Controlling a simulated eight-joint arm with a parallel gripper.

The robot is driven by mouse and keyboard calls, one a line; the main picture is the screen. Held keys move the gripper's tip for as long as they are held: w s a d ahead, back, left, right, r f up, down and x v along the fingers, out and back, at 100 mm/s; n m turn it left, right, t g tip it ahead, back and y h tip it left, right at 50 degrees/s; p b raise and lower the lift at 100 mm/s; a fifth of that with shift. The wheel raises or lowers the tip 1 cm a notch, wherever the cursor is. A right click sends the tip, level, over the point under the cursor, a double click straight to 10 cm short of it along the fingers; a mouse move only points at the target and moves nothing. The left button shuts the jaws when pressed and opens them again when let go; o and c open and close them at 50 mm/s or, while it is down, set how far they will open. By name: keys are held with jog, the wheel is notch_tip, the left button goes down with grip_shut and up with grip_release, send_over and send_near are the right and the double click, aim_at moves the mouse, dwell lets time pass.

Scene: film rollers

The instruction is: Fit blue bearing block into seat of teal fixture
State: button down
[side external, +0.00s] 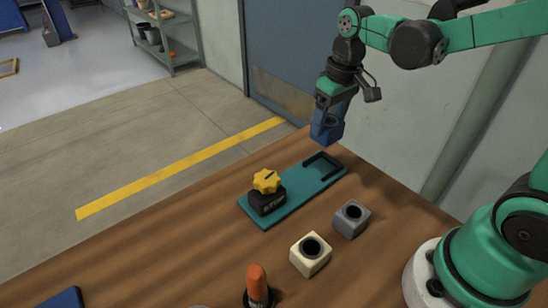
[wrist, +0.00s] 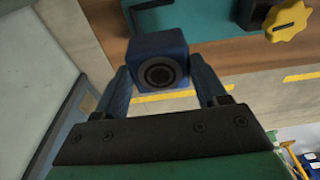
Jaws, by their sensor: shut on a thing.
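The blue bearing block (side external: 328,126) is held in my gripper (side external: 327,108), in the air above the far right end of the table. In the wrist view the block (wrist: 159,61) sits between the two fingers of my gripper (wrist: 160,80), its round dark bore facing the camera. The teal fixture (side external: 292,195) lies flat on the table, below and to the left of the block. Its black U-shaped seat (side external: 323,165) is at its far right end and looks empty. Block and fixture are apart. A yellow knob (side external: 266,181) on a black base stands at the fixture's near left end.
A grey block (side external: 352,218) and a cream block (side external: 310,254), each with a dark bore, stand right of the fixture. An orange-handled thing (side external: 257,285) is at the front. A blue item (side external: 62,300) lies at lower left. The table left of the fixture is mostly clear.

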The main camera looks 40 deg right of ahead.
jog(key=shift+f, duration=3.75)
jog(key=shift+f, duration=0.2)
grip_release()
jog(key=shift+r, duration=0.1)
jog(key=shift+r, duration=3.45)
jog(key=shift+s, duration=0.1)
